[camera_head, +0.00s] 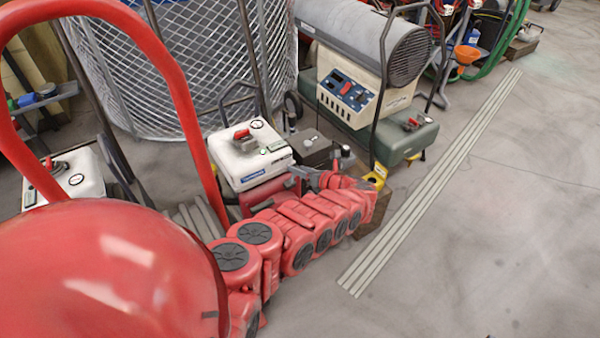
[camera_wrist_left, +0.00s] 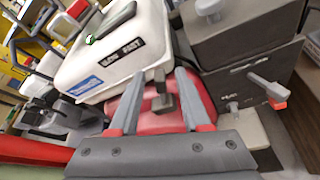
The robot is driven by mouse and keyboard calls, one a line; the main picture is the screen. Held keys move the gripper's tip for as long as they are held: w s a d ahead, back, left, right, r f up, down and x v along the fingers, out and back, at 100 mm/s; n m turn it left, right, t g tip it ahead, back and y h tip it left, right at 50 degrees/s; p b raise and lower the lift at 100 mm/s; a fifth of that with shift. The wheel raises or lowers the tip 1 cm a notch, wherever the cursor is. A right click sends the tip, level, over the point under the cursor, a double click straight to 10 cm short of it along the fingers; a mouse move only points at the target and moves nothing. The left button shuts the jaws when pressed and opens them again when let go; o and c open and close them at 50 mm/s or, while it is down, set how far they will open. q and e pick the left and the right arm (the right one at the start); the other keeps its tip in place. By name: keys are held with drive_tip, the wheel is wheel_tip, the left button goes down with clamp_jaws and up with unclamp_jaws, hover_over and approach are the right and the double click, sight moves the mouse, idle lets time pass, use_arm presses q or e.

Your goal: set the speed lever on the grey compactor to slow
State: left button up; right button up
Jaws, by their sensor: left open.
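A pale, off-white machine (camera_head: 250,160) with a rounded top stands left of centre in the head view. Its pale body also fills the upper left of the left wrist view (camera_wrist_left: 92,65). There a SLOW FAST label (camera_wrist_left: 118,54) lies beside a dark lever (camera_wrist_left: 112,22). A red knob shows on top in the head view (camera_head: 241,134). My left gripper (camera_head: 311,178) is open, low and to the right of the pale body. In the left wrist view its fingers (camera_wrist_left: 160,74) stand apart in front of a red surface and a dark upright post. The speed setting is unclear.
A dark grey box unit (camera_wrist_left: 250,75) with a red-tipped lever (camera_wrist_left: 268,90) stands right of the pale body. Behind is a heater (camera_head: 340,85) on a green tank (camera_head: 400,140). Another pale machine (camera_head: 75,178) is at left. Floor at right is clear beyond a grey strip (camera_head: 435,180).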

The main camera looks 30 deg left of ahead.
use_arm(q)
clamp_jaws()
idle(0.3)
idle(1.2)
